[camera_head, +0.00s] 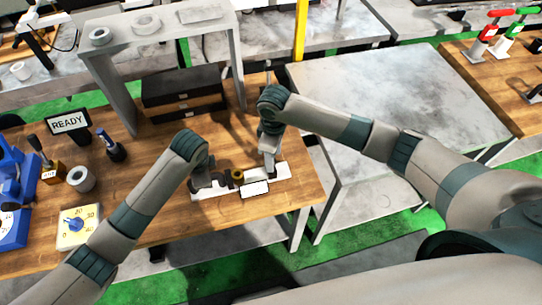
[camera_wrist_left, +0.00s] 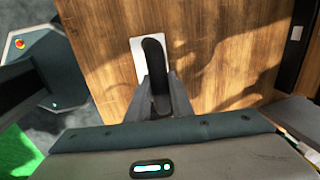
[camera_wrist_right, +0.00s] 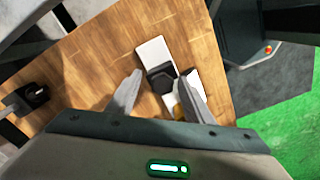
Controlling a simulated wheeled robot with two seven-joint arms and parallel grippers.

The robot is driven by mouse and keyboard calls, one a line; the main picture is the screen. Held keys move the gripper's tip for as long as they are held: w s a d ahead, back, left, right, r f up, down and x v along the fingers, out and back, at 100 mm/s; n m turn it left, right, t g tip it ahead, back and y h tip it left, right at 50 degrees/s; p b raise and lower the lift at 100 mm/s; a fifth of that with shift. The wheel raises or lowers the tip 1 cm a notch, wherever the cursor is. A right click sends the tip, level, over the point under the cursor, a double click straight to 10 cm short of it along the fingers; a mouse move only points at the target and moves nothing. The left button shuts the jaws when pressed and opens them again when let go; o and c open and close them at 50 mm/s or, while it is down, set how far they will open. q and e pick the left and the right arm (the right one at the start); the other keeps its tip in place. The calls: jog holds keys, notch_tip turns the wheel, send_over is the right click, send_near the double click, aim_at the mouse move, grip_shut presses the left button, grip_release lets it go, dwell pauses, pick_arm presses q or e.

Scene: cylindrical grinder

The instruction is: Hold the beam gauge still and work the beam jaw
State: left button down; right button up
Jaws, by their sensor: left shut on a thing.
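The beam gauge (camera_head: 275,173) lies along the front of the wooden bench, with pale plates, dark parts and a brass-coloured piece (camera_head: 237,176). My left gripper (camera_head: 203,184) is at its left end. In the left wrist view, my left gripper (camera_wrist_left: 158,92) is shut on the gauge's black upright grip (camera_wrist_left: 153,50), above a white plate (camera_wrist_left: 136,62). My right gripper (camera_head: 269,166) is over the gauge's right part. In the right wrist view, my right gripper (camera_wrist_right: 160,90) is open, its fingers on either side of a black block (camera_wrist_right: 161,77); contact is unclear. I cannot tell whether this block is the beam jaw.
A white label (camera_head: 255,189) is at the gauge's front. Dark drawers (camera_head: 183,95) stand behind, under a grey shelf frame (camera_head: 160,28). A grey table (camera_head: 400,90) at right is clear.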

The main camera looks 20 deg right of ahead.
jog(key=shift+a, duration=0.15)
jog(key=shift+r, duration=0.1)
jog(key=shift+r, duration=0.6)
pick_arm(q)
jog(key=shift+d, duration=0.15)
pick_arm(e)
notch_tip(320, 180, up, 11)
jog(key=shift+f, duration=0.2)
pick_arm(q)
jog(key=shift+s, duration=0.1)
jog(key=c, duration=1.5)
grip_release()
jog(key=shift+r, duration=0.1)
jog(key=r, duration=0.4)
jog(key=s+r, duration=0.1)
jog(key=r, duration=0.2)
jog(key=s+r, duration=0.1)
jog(key=r, duration=0.3)
jog(key=shift+s+r, duration=0.15)
jog(key=shift+r, duration=0.15)
